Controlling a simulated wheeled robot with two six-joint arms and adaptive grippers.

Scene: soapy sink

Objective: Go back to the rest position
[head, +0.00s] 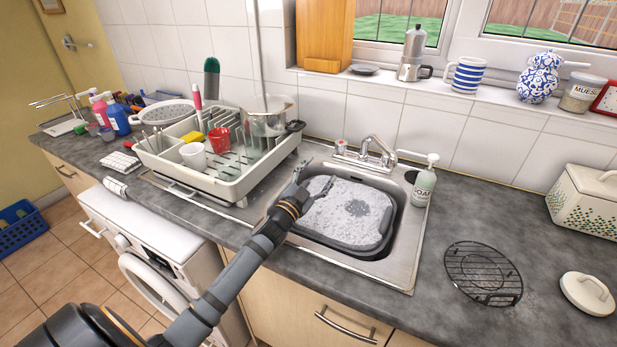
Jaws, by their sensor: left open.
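My left arm reaches in from the lower left, and my left gripper (318,183) is over the left part of the sink. It is open, with its fingers spread above the foam and nothing visible between them. The grey basin (340,245) sits in the steel sink (407,262) and is full of white suds (345,212). A darker patch shows in the suds right of the middle. What lies under the foam is hidden. My right gripper is not in view.
A dish rack (225,188) with a red cup (218,138), a white cup (193,156) and a pot (266,120) stands left of the sink. A tap (378,150) and soap bottle (424,184) stand behind and right. A black wire rack (483,272) lies on the right counter.

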